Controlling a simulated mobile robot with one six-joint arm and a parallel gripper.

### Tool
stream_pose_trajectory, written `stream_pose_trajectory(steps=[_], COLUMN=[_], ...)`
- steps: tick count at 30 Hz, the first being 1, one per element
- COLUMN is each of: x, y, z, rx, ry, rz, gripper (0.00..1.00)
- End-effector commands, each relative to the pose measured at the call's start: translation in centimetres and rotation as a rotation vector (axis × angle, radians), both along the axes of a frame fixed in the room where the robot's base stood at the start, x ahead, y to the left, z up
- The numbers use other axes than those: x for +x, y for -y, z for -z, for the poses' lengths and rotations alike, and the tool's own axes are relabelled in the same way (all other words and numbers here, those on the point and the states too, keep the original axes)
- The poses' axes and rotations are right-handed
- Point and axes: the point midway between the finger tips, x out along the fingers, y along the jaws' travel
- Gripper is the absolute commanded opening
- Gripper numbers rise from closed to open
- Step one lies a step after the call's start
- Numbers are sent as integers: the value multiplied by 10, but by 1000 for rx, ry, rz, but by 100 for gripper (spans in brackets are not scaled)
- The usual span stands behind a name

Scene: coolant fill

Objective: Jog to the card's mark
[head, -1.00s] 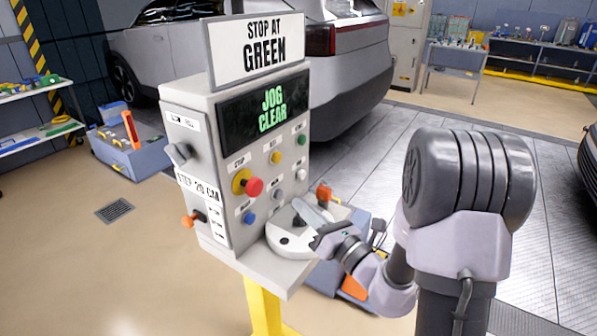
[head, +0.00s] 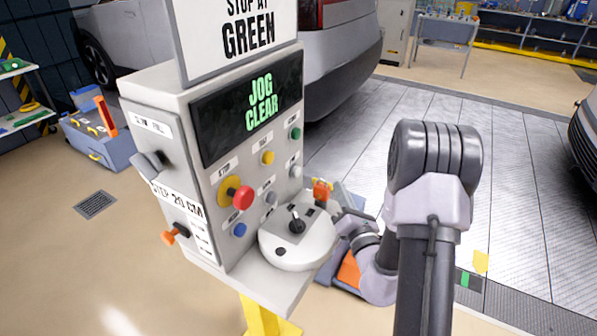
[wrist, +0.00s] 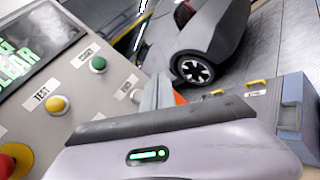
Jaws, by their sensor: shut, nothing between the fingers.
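The card (head: 240,35) on top of the control console reads "STOP AT GREEN", its top line cut by the frame edge. The dark screen (head: 247,107) below shows "JOG CLEAR". A round pale joystick base (head: 290,250) with a short black lever (head: 297,222) sits on the console shelf. My gripper (head: 346,214) is just right of the joystick, apart from the lever, shut and empty. In the wrist view its fingertips (wrist: 158,92) point past the console's right edge. A green floor mark (head: 465,280) and a yellow one (head: 481,261) lie right of my arm.
The console face carries a red knob (head: 243,197), a green button (head: 295,132) and other buttons. A side label reads "STEP 20 CM" (head: 178,205). An orange-red part (head: 321,190) stands behind the joystick.

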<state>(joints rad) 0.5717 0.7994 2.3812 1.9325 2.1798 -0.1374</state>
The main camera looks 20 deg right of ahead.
Motion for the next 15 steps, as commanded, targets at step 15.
stream_pose_trajectory(steps=[15], x=[55], y=[-44], z=[-3], rx=[-1], ry=[-1], rz=[-4], gripper=[0])
